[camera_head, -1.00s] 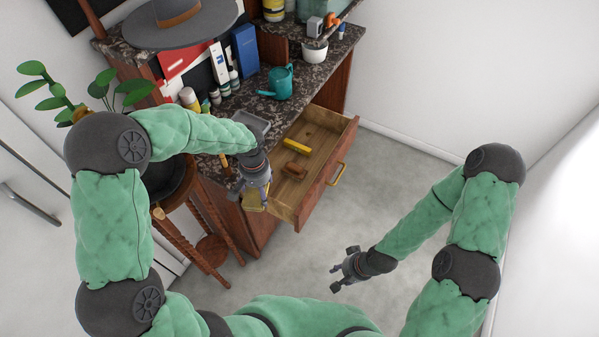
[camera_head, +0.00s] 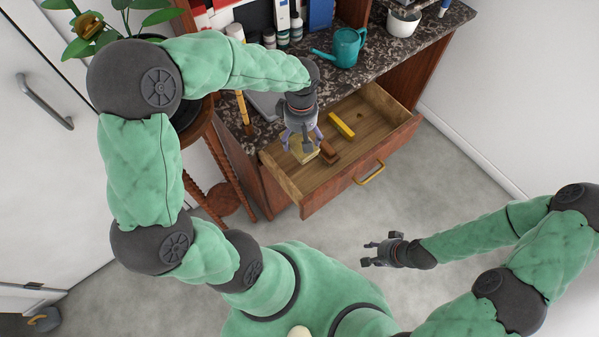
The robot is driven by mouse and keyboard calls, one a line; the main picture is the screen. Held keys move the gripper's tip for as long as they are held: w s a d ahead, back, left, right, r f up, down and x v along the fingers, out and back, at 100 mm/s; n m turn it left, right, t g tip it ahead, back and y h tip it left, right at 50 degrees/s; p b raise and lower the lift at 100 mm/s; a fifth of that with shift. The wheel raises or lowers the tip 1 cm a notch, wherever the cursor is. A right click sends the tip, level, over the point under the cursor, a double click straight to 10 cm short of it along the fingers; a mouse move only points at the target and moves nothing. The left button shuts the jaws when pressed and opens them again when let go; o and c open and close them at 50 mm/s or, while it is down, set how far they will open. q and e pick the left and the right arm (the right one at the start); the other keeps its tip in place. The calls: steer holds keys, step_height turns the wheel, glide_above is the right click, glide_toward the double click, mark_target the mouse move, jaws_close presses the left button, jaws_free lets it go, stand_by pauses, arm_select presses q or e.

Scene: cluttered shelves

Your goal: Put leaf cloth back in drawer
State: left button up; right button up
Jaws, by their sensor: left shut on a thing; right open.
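My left gripper (camera_head: 302,142) is shut on the leaf cloth (camera_head: 304,155), a small pale yellow piece mostly hidden by the fingers. Gripper and cloth are over the left end of the open drawer (camera_head: 338,187); I cannot tell whether the cloth touches the drawer floor. The drawer is wooden with a brass handle (camera_head: 370,174). A brown block (camera_head: 329,153) lies inside just right of the cloth, and a yellow bar (camera_head: 342,125) lies farther back. My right gripper (camera_head: 370,254) is open and empty, above the floor in front of the drawer.
A speckled stone counter (camera_head: 392,57) is above the drawer, with a teal watering can (camera_head: 347,46), small bottles and a white pot (camera_head: 403,21). A plant on a wooden stand (camera_head: 219,200) is at left.

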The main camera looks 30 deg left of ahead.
arm_select(q)
steer(key=b, duration=0.4)
glide_above(300, 170)
step_height(300, 170, down, 13)
steer(key=shift+r, duration=0.2)
steer(key=shift+f+b, duration=1.05)
steer(key=shift+f, duration=1.35)
steer(key=shift+f, duration=0.15)
steer(key=o, duration=1.1)
steer(key=shift+r, duration=0.5)
step_height(300, 170, up, 11)
steer(key=p, duration=0.4)
steer(key=shift+r+p, duration=0.2)
steer(key=shift+p, duration=0.2)
